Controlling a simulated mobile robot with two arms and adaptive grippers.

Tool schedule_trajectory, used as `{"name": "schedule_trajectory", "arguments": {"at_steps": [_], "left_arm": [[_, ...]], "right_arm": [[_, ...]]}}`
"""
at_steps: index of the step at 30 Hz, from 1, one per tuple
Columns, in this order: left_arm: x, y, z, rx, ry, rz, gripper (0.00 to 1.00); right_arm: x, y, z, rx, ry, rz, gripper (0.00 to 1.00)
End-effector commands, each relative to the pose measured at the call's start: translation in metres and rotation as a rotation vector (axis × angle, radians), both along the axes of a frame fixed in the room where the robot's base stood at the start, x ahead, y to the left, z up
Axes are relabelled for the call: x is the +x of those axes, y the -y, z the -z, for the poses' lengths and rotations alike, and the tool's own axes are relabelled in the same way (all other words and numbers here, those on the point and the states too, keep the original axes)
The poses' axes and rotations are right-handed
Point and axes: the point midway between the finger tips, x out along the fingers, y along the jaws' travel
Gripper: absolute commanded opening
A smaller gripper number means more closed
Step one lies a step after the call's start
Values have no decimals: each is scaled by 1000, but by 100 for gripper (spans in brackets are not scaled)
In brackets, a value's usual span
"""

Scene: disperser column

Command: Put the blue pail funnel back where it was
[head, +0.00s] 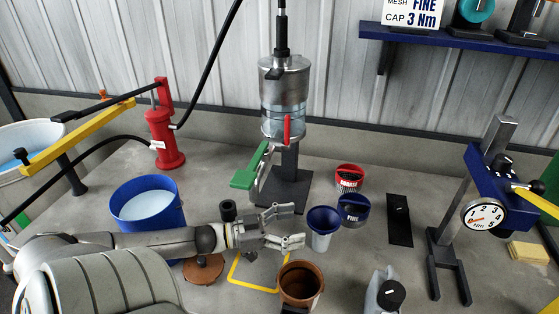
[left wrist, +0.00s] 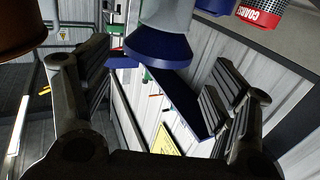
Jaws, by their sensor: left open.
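A pale cup-like funnel with a flared blue rim (head: 323,218) stands upright on the bench. It also shows, upside down, in the left wrist view (left wrist: 160,46), ahead of the space between my fingers. My left gripper (head: 287,226) is open and empty, just left of the funnel with its fingertips pointing at it; the fingers do not appear to touch it. In the left wrist view the left gripper's fingers (left wrist: 158,98) are spread wide. A blue pail (head: 170,213) with pale liquid stands behind my left arm. My right gripper is not in view.
A blue FINE strainer (head: 355,211) stands close right of the funnel, with a red COARSE one (head: 349,178) behind. A brown pot (head: 301,285) is in front of my gripper. The column (head: 285,100) with its green lever (head: 248,171) stands behind. A blue gauge stand (head: 490,190) is right.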

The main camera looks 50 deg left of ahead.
Motion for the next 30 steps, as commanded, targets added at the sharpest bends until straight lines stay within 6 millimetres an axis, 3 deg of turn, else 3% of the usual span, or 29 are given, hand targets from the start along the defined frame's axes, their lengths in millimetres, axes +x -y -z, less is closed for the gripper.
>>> {"name": "schedule_trajectory", "arguments": {"at_steps": [9,30], "left_arm": [[-25,-15,0,1,0,0,80],[-28,-17,-1,1,1,0,80]], "right_arm": [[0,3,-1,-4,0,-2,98],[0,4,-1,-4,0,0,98]]}}
